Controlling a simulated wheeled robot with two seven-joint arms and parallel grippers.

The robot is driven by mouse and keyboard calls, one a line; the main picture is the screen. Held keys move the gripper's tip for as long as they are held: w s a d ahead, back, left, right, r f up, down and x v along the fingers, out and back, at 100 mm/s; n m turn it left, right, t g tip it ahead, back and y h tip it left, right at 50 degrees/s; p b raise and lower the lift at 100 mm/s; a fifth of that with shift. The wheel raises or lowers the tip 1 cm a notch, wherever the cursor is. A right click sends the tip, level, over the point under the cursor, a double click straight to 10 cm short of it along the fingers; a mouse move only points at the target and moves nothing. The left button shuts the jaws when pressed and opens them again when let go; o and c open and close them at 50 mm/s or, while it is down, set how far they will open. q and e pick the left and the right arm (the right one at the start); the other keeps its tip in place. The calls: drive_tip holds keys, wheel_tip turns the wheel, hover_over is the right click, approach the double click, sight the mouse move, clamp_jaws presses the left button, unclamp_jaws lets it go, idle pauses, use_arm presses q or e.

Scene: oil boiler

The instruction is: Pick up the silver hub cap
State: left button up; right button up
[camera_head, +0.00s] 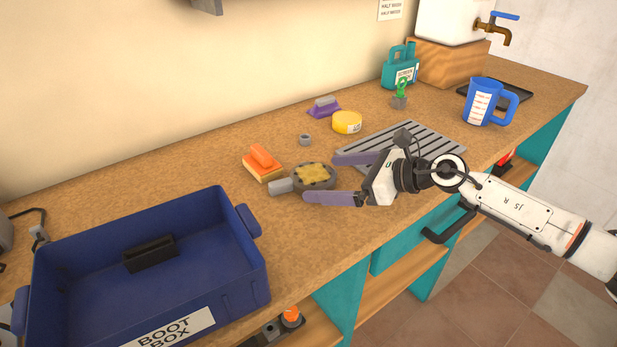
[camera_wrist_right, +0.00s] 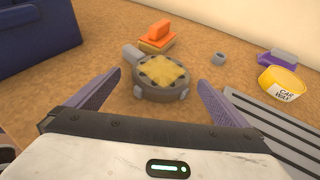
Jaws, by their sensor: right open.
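No thing is plainly a hub cap. A small grey, ring-like metal piece (camera_head: 305,139) lies on the bench top behind the orange brush; it also shows in the right wrist view (camera_wrist_right: 219,58). A round grey, lobed thing (camera_head: 314,177) with a yellow patterned top and a stubby grey handle lies nearer; it also fills the middle of the right wrist view (camera_wrist_right: 161,77). I cannot tell which is the hub cap. My right gripper (camera_head: 324,178) is open and empty, its purple fingers pointing at the round thing from the right, one to each side. My left gripper is out of view.
A blue boot box (camera_head: 253,290) stands at the left. An orange brush (camera_head: 263,163), purple brush (camera_head: 323,107) and yellow tin (camera_head: 347,122) lie behind. A grey slotted grate (camera_head: 440,139) lies under and behind my right gripper. A blue jug (camera_head: 480,102) stands further right.

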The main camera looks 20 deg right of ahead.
sight(320, 176)
drive_tip(key=x, duration=0.3)
drive_tip(key=shift+w, duration=0.2)
drive_tip(key=c, duration=1.2)
drive_tip(key=shift+o, duration=0.2)
drive_tip(key=shift+r, duration=0.1)
